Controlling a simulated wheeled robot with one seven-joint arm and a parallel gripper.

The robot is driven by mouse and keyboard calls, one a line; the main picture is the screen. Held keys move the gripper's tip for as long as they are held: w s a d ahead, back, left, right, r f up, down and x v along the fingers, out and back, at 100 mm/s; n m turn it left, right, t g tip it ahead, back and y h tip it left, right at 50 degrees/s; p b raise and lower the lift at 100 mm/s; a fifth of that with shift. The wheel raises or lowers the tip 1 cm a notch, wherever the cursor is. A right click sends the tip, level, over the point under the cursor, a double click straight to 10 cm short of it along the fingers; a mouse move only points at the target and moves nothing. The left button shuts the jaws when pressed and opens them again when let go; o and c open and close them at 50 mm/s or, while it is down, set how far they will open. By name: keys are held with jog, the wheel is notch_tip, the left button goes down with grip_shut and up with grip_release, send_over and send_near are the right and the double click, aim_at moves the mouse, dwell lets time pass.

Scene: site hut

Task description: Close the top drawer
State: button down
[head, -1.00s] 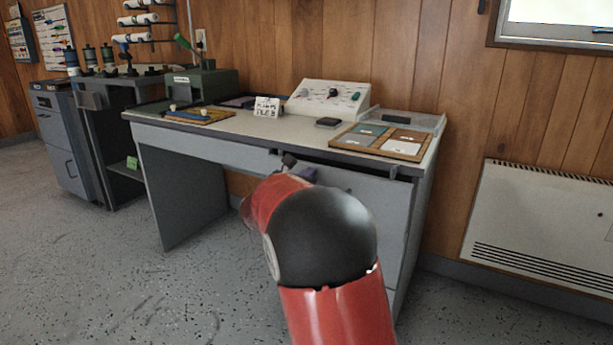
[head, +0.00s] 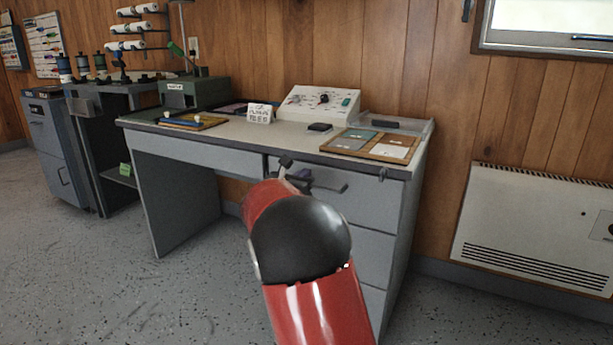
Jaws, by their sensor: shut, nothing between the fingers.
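The top drawer (head: 365,204) is the uppermost grey front in the right-hand stack of the desk (head: 228,134). Its front looks flush under the desktop, with no dark gap showing above it. A dark bar handle (head: 331,185) crosses the front. My gripper (head: 299,177) is at the left part of this front, close to the handle's left end. It is shut with nothing in it. My red and black arm hides part of it and the drawer's lower left, so I cannot tell whether it touches the front.
Lower drawers (head: 372,252) sit below, partly behind my arm. On the desktop are a control box (head: 318,104), a wooden board with cards (head: 371,144) and a small sign (head: 260,113). A wall heater (head: 535,230) stands right. Floor (head: 90,275) at the left is clear.

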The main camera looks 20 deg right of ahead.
jog(key=v, duration=1.1)
jog(key=s+d+m+g+y+p, duration=0.3)
jog(key=s+m+g+y, duration=0.25)
jog(key=s+m, duration=1.2)
jog(key=s+a+f+m+y+p, duration=0.1)
jog(key=s+a+m+y, duration=0.3)
jog(key=s, duration=0.5)
jog(key=s+a+f+m+y+p, duration=0.2)
jog(key=s+a+m+y, duration=0.2)
jog(key=s+a, duration=0.5)
jog(key=shift+s+y, duration=0.2)
jog(key=shift+y, duration=0.15)
